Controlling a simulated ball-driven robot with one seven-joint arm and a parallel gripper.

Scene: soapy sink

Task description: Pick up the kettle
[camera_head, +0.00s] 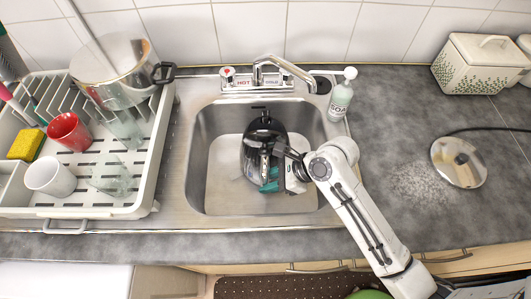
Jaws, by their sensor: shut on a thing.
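A dark, glossy kettle (262,135) is in the steel sink basin, near its middle. Something teal shows low on its front side. My gripper (284,152) reaches in from the right and is shut on the kettle at its right side. The fingertips are small and partly hidden against the dark body. I cannot tell whether the kettle touches the basin floor.
The sink's steel rim (196,170) surrounds the kettle. The faucet (275,70) and a soap bottle (341,95) stand behind. A dish rack (150,180) holds a pot and cups at left. A lid (459,162) lies on the right counter, which has free room.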

